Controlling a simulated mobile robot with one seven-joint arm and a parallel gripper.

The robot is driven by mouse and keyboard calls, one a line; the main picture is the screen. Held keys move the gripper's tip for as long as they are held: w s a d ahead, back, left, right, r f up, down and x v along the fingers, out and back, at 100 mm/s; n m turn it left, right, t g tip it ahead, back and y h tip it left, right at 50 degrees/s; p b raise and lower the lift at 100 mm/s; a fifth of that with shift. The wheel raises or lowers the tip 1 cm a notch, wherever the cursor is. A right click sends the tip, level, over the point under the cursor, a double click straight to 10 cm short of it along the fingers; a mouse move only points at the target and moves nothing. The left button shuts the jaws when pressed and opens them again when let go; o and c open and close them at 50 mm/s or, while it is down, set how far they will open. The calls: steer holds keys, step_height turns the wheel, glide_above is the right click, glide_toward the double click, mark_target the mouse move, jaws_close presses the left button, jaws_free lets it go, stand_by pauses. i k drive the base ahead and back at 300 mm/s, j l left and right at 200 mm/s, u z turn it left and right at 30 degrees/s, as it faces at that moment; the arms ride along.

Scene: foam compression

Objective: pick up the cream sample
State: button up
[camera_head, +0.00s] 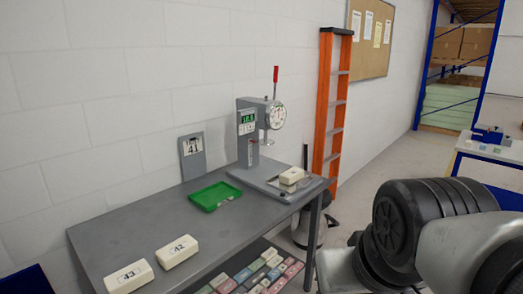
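A small cream block (291,176) sits on the base plate of the grey test press (248,140), near the right end of the table. Two more cream-white blocks lie at the table's front left: one marked 43 (129,277) and one that seems marked 42 (177,252). They lie side by side, apart from each other. Part of my arm fills the lower right, but my gripper is not in view.
A green tray (214,195) lies on the grey table (150,215) left of the press. Several coloured blocks (250,278) lie on a lower shelf. An orange ladder (333,100) stands behind. The table's middle is clear.

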mark_target(289, 178)
steer(key=u, duration=0.35)
steer(key=i+l+u, duration=0.35)
steer(key=l+u, duration=0.2)
steer(key=i+l+u, duration=0.4)
steer(key=l, duration=0.4)
steer(key=l+u, duration=0.1)
steer(key=l, duration=0.45)
steer(key=i+l, duration=0.15)
steer(key=l, duration=0.3)
steer(key=i+l, duration=0.1)
steer(key=l, duration=0.4)
steer(key=i+l, duration=0.15)
steer(key=l, duration=0.3)
steer(key=i+l+u, duration=0.1)
steer(key=l, duration=0.35)
steer(key=i+l, duration=0.1)
steer(key=l, duration=0.4)
